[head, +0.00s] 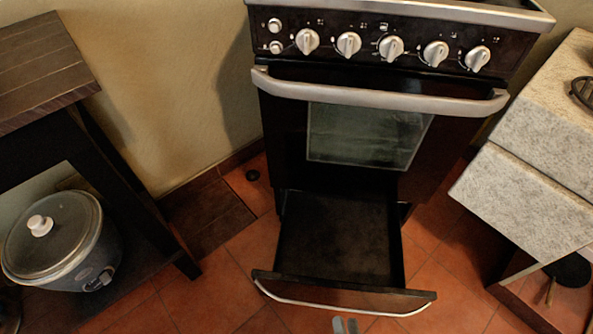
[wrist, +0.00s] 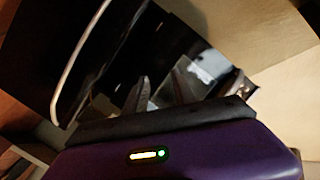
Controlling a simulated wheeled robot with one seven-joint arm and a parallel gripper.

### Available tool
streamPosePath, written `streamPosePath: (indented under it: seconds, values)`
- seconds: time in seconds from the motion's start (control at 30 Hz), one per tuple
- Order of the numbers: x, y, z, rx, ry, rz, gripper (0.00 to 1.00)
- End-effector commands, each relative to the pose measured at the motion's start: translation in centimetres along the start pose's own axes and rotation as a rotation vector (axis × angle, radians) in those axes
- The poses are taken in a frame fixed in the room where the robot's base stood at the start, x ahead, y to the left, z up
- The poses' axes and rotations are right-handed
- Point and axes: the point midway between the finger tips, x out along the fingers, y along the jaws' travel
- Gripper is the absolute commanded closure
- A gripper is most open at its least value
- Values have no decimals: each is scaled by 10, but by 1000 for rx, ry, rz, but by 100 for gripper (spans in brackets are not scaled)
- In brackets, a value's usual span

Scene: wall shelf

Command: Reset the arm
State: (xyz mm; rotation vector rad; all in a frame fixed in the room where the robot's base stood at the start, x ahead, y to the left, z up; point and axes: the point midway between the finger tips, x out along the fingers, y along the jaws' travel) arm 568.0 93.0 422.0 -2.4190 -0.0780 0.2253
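My gripper (head: 345,325) shows only as two small grey fingertips at the bottom edge of the head view, in front of the pulled-out oven drawer. In the wrist view, the purple hand (wrist: 200,155) fills the bottom, and narrow grey finger shapes (wrist: 160,92) point up against a dark, reflective surface. The picture is dim there, and I cannot tell how far apart the fingers are. Nothing held is visible. The rest of my arm is out of the head view.
The black stove (head: 275,110) stands ahead with its door closed. Its lower drawer (head: 340,240) is pulled out and looks empty. A dark wooden table (head: 40,65) with a slow cooker (head: 65,240) below is left. A stone-coloured cabinet (head: 530,195) is right. Tiled floor (head: 220,275) is open beside the drawer.

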Motion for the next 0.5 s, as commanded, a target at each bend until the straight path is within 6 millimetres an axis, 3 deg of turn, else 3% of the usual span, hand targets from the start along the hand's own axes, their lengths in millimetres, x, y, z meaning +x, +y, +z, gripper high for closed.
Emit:
streamPosePath:
  seconds: [0.03,0.2,0.3,0.5]
  values:
    - [-14,-6,-21,-90,0,7,68]
    - [-56,-27,-88,-411,-13,39,68]
    - [-76,-37,-120,-544,-22,63,68]
    - [-107,-52,-166,-678,-39,106,68]
